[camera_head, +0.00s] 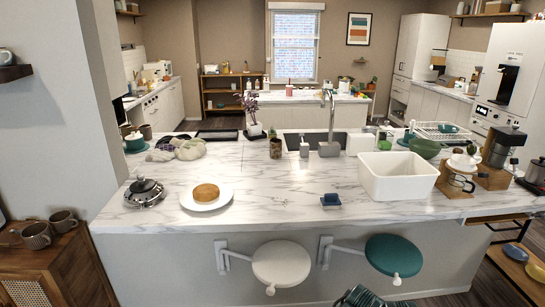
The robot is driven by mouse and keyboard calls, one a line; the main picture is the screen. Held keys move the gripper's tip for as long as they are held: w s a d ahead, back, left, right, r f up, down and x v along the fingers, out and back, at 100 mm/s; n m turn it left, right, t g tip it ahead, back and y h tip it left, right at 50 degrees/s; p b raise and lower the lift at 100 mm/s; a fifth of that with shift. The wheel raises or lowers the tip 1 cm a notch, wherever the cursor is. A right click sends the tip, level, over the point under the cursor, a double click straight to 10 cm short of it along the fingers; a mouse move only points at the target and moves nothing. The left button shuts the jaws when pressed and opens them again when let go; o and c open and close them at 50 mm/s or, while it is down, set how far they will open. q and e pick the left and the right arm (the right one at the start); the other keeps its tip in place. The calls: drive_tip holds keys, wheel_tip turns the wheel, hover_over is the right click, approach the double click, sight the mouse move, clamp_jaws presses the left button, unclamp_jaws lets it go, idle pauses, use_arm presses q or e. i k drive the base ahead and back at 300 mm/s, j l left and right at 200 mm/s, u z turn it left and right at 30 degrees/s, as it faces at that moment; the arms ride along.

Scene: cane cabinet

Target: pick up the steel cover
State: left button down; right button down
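What looks like the steel cover (146,193) is a shiny silver dome with a dark knob on top. It sits on the left part of the white marble counter (262,212), near the front edge. A white plate (222,199) with a round brown cake (206,193) lies just to its right, apart from it. What is under the dome is hidden. Neither of my grippers shows in the head view.
A white basin (397,178), a small blue object (330,199) and a coffee set (459,182) stand on the counter. Two stools, white (281,262) and green (393,254), project below its front. A cane cabinet (62,268) with mugs stands at lower left.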

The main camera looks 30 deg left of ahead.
sight(143, 193)
drive_tip(key=j+u, duration=0.1)
drive_tip(key=u, duration=1.75)
